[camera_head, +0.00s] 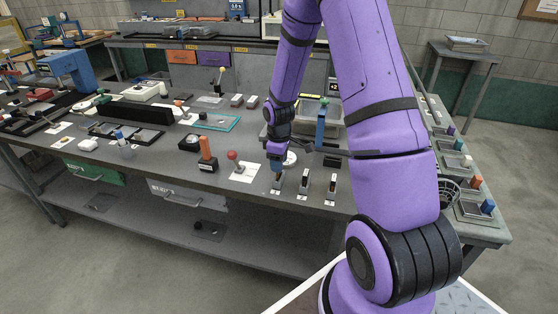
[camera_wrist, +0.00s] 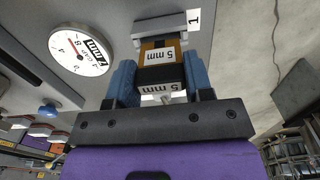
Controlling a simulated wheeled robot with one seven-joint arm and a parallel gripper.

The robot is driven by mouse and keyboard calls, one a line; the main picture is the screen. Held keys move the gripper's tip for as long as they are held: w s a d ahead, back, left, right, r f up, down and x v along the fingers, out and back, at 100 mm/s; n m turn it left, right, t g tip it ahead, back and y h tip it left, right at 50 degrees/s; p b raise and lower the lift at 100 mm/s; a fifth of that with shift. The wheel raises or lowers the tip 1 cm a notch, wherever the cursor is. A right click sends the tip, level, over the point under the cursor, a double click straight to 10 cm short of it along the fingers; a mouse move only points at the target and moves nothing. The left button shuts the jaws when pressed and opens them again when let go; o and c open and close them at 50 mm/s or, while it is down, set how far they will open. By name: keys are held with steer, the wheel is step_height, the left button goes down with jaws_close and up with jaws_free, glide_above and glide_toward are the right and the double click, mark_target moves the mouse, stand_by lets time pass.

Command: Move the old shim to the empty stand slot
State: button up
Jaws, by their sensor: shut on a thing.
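My gripper (camera_wrist: 160,72) has blue fingers shut on a dark shim (camera_wrist: 160,87) with a brown section and white labels reading "5 mm". In the wrist view the shim lies between both fingers, close to a grey stand (camera_wrist: 158,22) tagged "1". Whether it is seated in that stand or just clear of it, I cannot tell. In the head view my gripper (camera_head: 277,163) is at the leftmost of three small stands near the table's front edge. The middle stand (camera_head: 304,182) and right stand (camera_head: 330,187) are to its right; their contents are too small to tell.
A round gap dial (camera_wrist: 80,53) with a "7 mm" tag is left of my gripper in the wrist view. A red-knobbed lever (camera_head: 233,156) and an orange-handled tool (camera_head: 206,148) stand to the left on the table. The table's front edge is close to the stands.

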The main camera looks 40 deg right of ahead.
steer(key=shift+f, duration=1.7)
steer(key=o, duration=1)
step_height(320, 180, up, 11)
steer(key=shift+f, duration=0.15)
